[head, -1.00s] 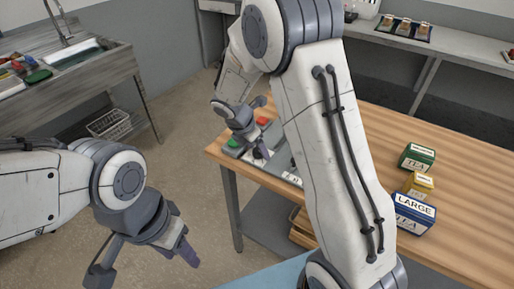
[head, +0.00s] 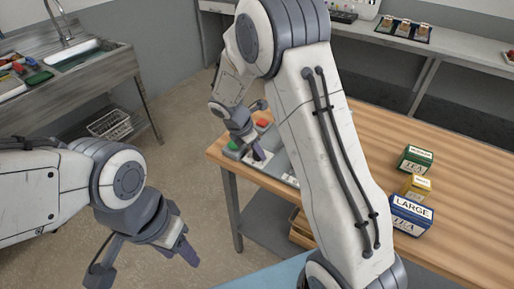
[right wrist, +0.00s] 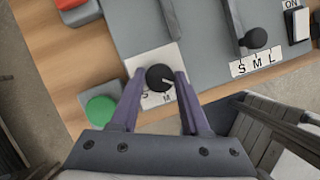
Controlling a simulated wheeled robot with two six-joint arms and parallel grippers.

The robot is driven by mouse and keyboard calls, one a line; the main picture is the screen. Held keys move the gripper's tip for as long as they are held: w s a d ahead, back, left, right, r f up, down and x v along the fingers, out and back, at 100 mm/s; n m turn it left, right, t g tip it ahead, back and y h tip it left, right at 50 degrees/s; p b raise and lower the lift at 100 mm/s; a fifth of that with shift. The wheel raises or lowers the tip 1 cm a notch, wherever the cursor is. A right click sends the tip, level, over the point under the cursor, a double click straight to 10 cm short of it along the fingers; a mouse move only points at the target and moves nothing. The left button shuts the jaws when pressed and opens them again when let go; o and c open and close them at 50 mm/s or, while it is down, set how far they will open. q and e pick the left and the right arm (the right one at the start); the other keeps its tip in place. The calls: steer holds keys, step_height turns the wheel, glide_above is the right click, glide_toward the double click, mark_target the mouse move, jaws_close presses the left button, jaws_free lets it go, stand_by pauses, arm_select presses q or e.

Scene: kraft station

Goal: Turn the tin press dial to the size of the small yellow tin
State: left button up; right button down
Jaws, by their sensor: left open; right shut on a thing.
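The black round dial (right wrist: 160,78) sits on a white plate on the grey press panel (right wrist: 205,55). Letters S and M show below it; any further letter is hidden by a finger. The dial's white mark points to the lower right in the right wrist view. My right gripper (right wrist: 160,88) is shut on the dial, one finger on each side; it also shows in the head view (head: 257,143). The small yellow tin (head: 417,186) stands on the wooden table between a green tin (head: 415,160) and a blue LARGE tin (head: 411,215). My left gripper (head: 145,262) is open and empty over the floor.
A green button (right wrist: 102,110) and a red button (right wrist: 70,4) are left of the dial. A black-knobbed lever (right wrist: 256,38) with an S M L label and an ON switch (right wrist: 297,22) are to the right. The wooden table (head: 460,170) is clear around the tins.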

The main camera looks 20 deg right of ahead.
steer(key=m+g+p, duration=0.1)
steer(key=m, duration=0.1)
steer(key=m+p, duration=0.1)
steer(key=m, duration=0.1)
steer(key=shift+w+r+g+p, duration=0.15)
steer(key=shift+g+p, duration=0.2)
steer(key=shift+g, duration=0.05)
steer(key=m+g+p, duration=0.1)
steer(key=m, duration=0.2)
steer(key=m+p, duration=0.1)
steer(key=m, duration=0.1)
steer(key=shift+w+m+g+y, duration=0.15)
steer(key=shift+m+g+y, duration=0.25)
steer(key=m, duration=0.2)
steer(key=m+g+y+p, duration=0.1)
steer(key=m, duration=0.2)
steer(key=shift+w+d+y, duration=0.1)
steer(key=shift+d+y, duration=0.1)
steer(key=shift+y, duration=0.1)
steer(key=m+y, duration=0.1)
steer(key=m, duration=0.2)
steer(key=m+y, duration=0.1)
steer(key=m, duration=0.3)
steer(key=shift+d+g, duration=0.15)
steer(key=shift+g, duration=0.25)
steer(key=shift+y, duration=0.3)
steer(key=shift+c, duration=1.9)
jaws_free()
